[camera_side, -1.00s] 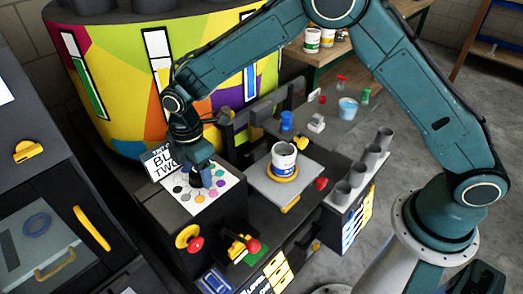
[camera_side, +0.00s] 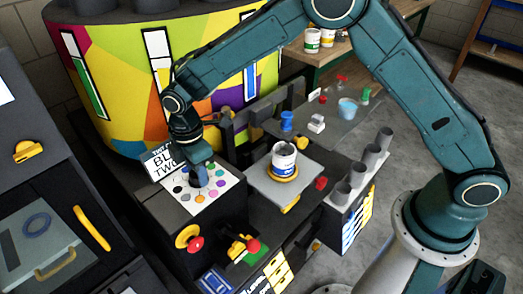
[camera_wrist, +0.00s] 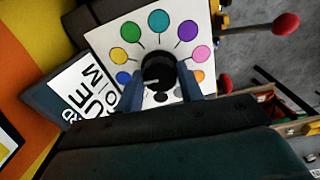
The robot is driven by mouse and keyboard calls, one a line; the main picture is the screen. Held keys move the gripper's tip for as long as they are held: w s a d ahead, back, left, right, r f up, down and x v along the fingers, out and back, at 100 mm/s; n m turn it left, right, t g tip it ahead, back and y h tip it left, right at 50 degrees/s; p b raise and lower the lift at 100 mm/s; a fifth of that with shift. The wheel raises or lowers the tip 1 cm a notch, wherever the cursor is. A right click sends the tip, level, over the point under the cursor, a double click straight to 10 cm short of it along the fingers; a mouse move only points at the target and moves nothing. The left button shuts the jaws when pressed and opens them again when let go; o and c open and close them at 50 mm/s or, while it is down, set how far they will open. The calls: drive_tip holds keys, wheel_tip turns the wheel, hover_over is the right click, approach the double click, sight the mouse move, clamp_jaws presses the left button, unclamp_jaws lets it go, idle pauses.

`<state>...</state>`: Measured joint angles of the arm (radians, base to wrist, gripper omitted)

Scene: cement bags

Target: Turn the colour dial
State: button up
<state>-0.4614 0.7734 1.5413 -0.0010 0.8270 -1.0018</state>
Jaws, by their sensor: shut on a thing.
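The black colour dial (camera_wrist: 158,70) sits in the middle of a white panel (camera_wrist: 103,40) ringed with coloured dots. Green, teal, purple, pink, blue, orange and yellow dots show in the wrist view. My gripper (camera_wrist: 159,88) is over the panel, with its two blue fingers on either side of the dial and shut on it. In the side view my gripper (camera_side: 200,180) points down at the white panel (camera_side: 176,203) and hides the dial. The near part of the dot ring is hidden by my gripper in the wrist view.
A sign (camera_side: 162,161) with large lettering stands behind the panel. A yellow dial (camera_side: 188,236) and a red-knobbed lever (camera_side: 252,246) are on the front. A white can (camera_side: 283,157) stands on a grey plate to the right. A multicoloured drum (camera_side: 120,80) rises behind.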

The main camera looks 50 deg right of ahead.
drive_tip(key=m, duration=0.5)
drive_tip(key=shift+m, duration=0.4)
idle(0.3)
drive_tip(key=o, duration=1)
drive_tip(key=shift+r, duration=0.1)
wheel_tip(320, 180, up, 14)
idle(0.3)
